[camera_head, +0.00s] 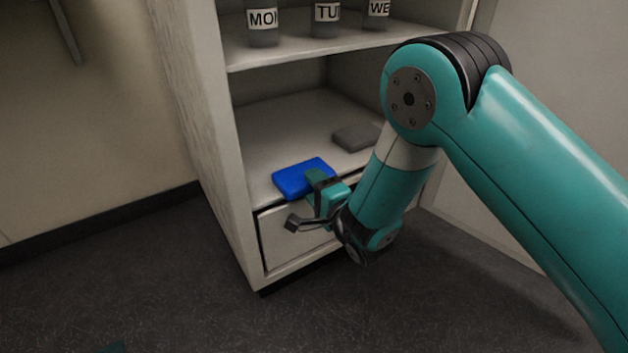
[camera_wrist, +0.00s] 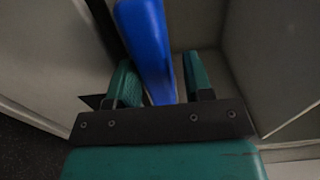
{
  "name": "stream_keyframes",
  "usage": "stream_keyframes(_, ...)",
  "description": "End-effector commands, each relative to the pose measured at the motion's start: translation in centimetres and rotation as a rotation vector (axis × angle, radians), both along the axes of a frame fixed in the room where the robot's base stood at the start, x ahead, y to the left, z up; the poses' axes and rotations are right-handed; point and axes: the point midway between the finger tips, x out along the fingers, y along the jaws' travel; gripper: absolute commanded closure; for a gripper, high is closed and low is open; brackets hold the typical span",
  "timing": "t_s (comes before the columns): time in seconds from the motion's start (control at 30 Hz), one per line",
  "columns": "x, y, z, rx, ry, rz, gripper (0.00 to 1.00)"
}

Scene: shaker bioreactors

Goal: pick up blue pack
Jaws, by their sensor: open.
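The blue pack (camera_head: 301,178) lies flat on the lower shelf of the cabinet, near its front edge. My gripper (camera_head: 306,200) is at the front of that shelf, right at the pack's near edge. In the wrist view the blue pack (camera_wrist: 148,45) shows edge-on as an upright band between the two green fingers of my gripper (camera_wrist: 160,85). The fingers are open, with a gap on the right side; on the left the finger is close to the pack, and I cannot tell if it touches.
A dark grey pack (camera_head: 355,137) lies further right on the same shelf (camera_head: 290,125). Labelled bottles (camera_head: 263,25) stand on the shelf above. A drawer front (camera_head: 290,240) is below. The cabinet's side wall (camera_head: 200,110) is to the left, and dark floor (camera_head: 130,270) is clear.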

Motion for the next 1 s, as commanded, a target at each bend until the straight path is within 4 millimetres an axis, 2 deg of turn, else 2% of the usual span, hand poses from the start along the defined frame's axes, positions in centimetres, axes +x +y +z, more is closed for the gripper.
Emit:
stream_keyframes(0.17, 0.0, 0.0, 0.0, 0.0, 0.0, 0.0, 0.53)
stream_keyframes(0.6, 0.0, 0.0, 0.0, 0.001, -0.002, 0.0, 1.0)
stream_keyframes(0.73, 0.0, 0.0, 0.7, 0.002, -0.003, 0.0, 1.0)
stream_keyframes(0.9, 0.0, 0.0, 2.9, 0.002, -0.003, 0.0, 1.0)
stream_keyframes(1.0, 0.0, 0.0, 2.9, 0.003, -0.003, 0.0, 1.0)
